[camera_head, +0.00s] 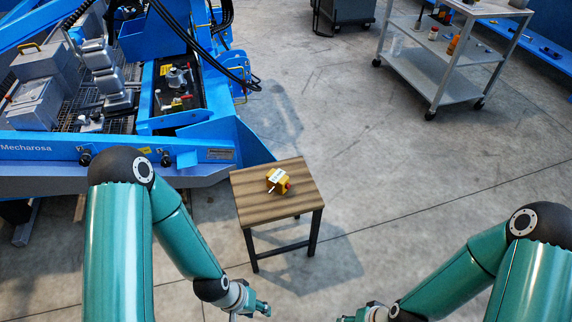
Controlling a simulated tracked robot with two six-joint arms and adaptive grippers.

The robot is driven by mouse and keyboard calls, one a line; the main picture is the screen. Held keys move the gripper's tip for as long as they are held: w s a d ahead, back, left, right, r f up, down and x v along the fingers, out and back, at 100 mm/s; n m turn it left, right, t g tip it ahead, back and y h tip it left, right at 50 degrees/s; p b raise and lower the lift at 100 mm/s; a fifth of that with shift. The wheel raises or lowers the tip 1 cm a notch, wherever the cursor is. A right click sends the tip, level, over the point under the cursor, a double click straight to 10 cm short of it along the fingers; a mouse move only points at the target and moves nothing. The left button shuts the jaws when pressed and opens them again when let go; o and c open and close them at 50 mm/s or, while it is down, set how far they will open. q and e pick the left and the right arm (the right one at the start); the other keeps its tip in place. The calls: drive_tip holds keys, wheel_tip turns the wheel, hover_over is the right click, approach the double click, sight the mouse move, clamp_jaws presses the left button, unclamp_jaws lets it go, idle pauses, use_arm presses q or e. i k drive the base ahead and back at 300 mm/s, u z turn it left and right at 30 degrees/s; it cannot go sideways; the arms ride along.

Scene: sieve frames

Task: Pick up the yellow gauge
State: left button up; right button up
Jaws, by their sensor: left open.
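The yellow gauge (278,180) lies on the brown wooden top of a small table (254,204) with dark legs, near the middle of the view. It is a small yellow body with a white part and a red spot on its right. My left gripper (262,309) is low in the view, in front of and below the small table, apart from the gauge. It is open, with nothing seen in it. My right gripper (348,318) shows only in part at the bottom edge, and its fingers are cut off.
A large blue machine (210,150) stands at the left, close to the table's left side. A grey metal cart (447,88) with bottles stands at the upper right, and a dark cabinet (352,10) at the top. The concrete floor right of the table is clear.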

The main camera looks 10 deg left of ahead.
sight(276, 180)
drive_tip(key=u, duration=0.35)
drive_tip(key=i, duration=1.05)
drive_tip(key=u, duration=0.85)
drive_tip(key=k, duration=0.8)
drive_tip(key=u, duration=0.2)
drive_tip(key=i, duration=0.85)
drive_tip(key=z, duration=0.05)
